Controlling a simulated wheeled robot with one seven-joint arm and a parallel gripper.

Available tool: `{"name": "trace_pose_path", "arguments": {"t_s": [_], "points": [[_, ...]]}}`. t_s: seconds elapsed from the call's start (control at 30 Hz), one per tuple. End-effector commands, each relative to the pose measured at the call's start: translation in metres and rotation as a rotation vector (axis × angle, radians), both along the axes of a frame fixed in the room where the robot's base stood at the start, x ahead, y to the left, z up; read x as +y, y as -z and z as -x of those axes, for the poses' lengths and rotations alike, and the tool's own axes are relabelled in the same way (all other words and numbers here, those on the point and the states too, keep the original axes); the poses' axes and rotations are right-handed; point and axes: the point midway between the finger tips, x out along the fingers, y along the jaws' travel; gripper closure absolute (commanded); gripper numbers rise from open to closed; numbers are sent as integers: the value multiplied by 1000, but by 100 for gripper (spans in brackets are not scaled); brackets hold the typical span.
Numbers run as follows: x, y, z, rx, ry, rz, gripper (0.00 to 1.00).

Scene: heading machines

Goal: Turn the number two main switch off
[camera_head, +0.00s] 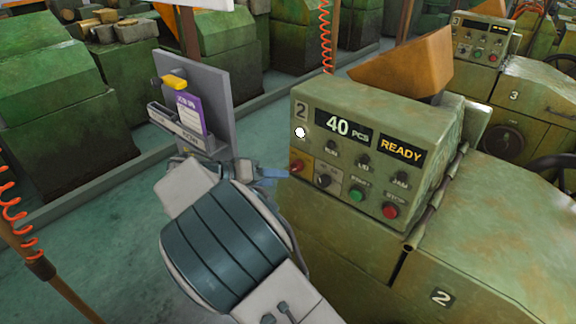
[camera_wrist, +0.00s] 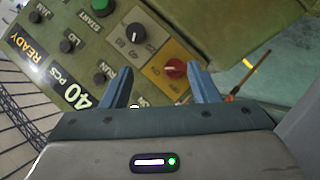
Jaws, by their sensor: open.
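The number two machine's green control panel (camera_head: 372,150) carries a plate with the number 2 (camera_head: 302,111) at its upper left. A red rotary knob (camera_head: 297,166) sits at its lower left; in the wrist view this red knob (camera_wrist: 174,68) is on a yellow plate (camera_wrist: 170,82). My gripper (camera_wrist: 165,72) is open, with its two blue fingers pointing at the panel. In the wrist view the red knob shows between the fingertips, nearer the right one. I cannot tell whether they touch it. In the head view a blue finger (camera_head: 270,173) shows just left of the panel.
Beside the red knob is a black dial knob (camera_head: 323,180), then green START (camera_head: 357,194) and red STOP (camera_head: 390,210) buttons. Displays read 40 PCS (camera_head: 346,128) and READY (camera_head: 402,149). A board (camera_head: 200,100) with a purple card stands left; machine 3 (camera_head: 483,42) is behind.

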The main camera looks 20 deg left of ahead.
Motion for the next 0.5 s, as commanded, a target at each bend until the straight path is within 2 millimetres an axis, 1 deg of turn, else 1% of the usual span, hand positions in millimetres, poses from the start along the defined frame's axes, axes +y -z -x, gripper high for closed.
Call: {"name": "trace_pose_path", "arguments": {"t_s": [0.03,0.1,0.2,0.27,0.33,0.43,0.5], "points": [[21,-2,8,-50,-30,17,45],[40,-4,16,-105,-59,26,45],[56,-6,23,-154,-81,33,45],[58,-6,23,-169,-86,33,45],[57,-5,20,-174,-88,35,45],[49,-3,11,-173,-87,36,45],[41,0,2,-172,-86,35,45]]}}
